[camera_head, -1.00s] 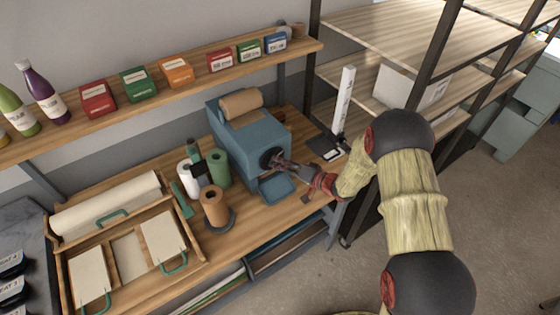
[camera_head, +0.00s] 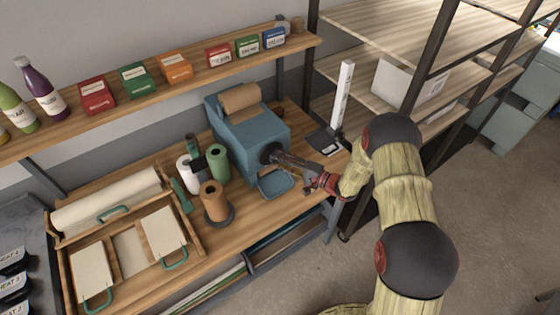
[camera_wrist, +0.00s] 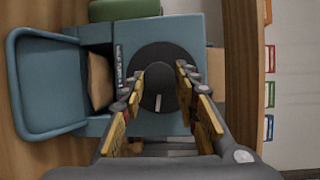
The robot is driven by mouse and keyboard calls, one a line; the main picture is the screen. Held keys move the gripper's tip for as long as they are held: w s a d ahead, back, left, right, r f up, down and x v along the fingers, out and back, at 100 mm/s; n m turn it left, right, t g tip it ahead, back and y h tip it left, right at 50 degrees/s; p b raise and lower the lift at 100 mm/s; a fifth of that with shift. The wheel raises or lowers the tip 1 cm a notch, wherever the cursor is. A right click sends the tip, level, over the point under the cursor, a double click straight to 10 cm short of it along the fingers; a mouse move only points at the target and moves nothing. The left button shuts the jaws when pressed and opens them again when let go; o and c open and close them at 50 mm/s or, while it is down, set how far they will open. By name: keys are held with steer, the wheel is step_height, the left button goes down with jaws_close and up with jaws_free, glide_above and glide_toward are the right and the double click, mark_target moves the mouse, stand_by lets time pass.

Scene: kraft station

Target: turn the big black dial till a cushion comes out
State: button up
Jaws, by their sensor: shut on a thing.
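The big black dial (camera_head: 268,151) is on the front of the blue machine (camera_head: 232,138). In the wrist view the round dial (camera_wrist: 158,62) sits between my two fingers, with a pale mark near its lower edge in the picture. My gripper (camera_head: 279,158) is shut on the dial; its fingers also show in the wrist view (camera_wrist: 159,84). A brown paper piece (camera_wrist: 99,81) shows in the machine's opening beside the dial, at the blue tray (camera_wrist: 48,86). I cannot tell whether it is a finished cushion. In the head view the tray (camera_head: 276,183) looks empty.
A brown paper roll (camera_head: 240,98) lies on top of the machine. Green (camera_head: 217,165), white and brown (camera_head: 213,202) rolls stand to its left. A white upright post (camera_head: 342,95) stands on the right. A shelf with several boxes (camera_head: 176,68) runs behind.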

stand_by(0.3)
steer(key=o, duration=1.1)
steer(key=shift+c, duration=0.2)
steer(key=shift+o, duration=0.4)
steer(key=v, duration=1.2)
steer(key=shift+w+d, duration=0.1)
